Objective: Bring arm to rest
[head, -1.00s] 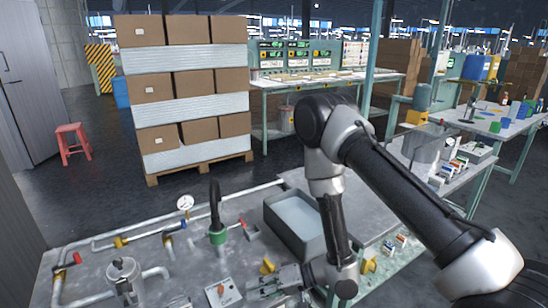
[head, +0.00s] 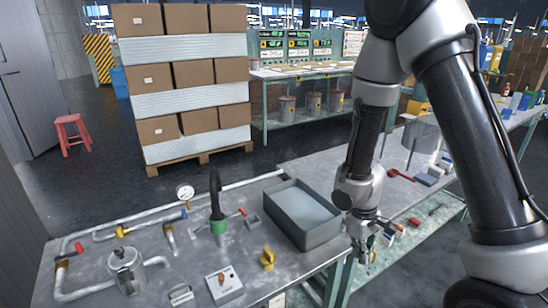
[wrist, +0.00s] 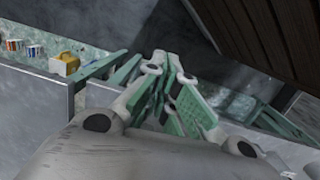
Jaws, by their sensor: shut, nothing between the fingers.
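My gripper (head: 367,256) hangs just off the right end of the grey bench in the head view, pointing down. In the wrist view my gripper (wrist: 172,72) has its green-padded fingers together with nothing between them. My arm rises from the lower right, bends at the top and comes down to the gripper. The grey rectangular tray (head: 287,222) on the bench stands close to the left of my wrist, with a narrow gap between them.
A pallet of boxes (head: 170,75) and a red stool (head: 72,133) stand behind on open floor.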

